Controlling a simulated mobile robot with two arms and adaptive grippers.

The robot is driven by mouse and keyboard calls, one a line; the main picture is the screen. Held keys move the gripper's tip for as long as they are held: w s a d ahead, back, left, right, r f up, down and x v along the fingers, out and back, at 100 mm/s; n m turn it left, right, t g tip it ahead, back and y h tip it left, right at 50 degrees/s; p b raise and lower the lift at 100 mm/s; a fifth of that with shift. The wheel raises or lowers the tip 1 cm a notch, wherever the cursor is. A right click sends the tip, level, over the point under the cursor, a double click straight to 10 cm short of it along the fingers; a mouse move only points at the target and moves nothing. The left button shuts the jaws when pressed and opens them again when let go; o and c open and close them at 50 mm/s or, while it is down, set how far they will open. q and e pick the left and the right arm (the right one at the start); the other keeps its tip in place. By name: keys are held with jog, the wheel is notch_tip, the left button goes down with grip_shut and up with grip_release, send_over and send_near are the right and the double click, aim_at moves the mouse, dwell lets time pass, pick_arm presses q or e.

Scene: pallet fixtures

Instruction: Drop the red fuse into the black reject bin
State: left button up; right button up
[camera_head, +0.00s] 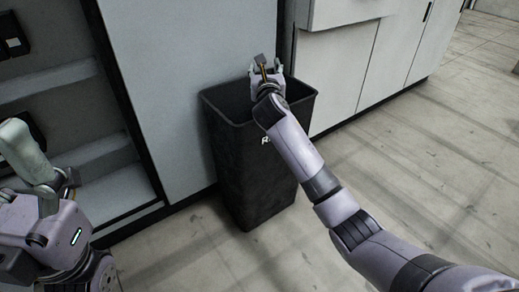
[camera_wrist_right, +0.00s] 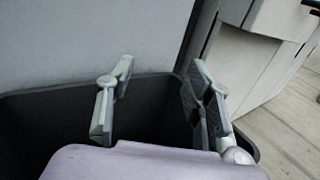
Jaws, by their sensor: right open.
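The black reject bin (camera_head: 250,165) stands on the floor against the grey cabinet, with white lettering on its front. My right gripper (camera_head: 267,68) is over the bin's opening, its fingers apart. In the right wrist view the open fingers (camera_wrist_right: 160,105) have nothing between them, and the bin's dark rim (camera_wrist_right: 60,92) runs behind and around them. The red fuse does not show in either view; the inside of the bin is mostly hidden by the gripper and arm. Part of my left arm shows at the lower left, but its fingertips cannot be made out.
Grey cabinet panels (camera_head: 190,80) stand behind the bin, with an open shelf unit (camera_head: 75,130) at the left. Pale cabinets (camera_head: 375,55) continue at the right. The tiled floor (camera_head: 430,150) to the right is clear.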

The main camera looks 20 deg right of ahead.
jog(key=v, duration=1.2)
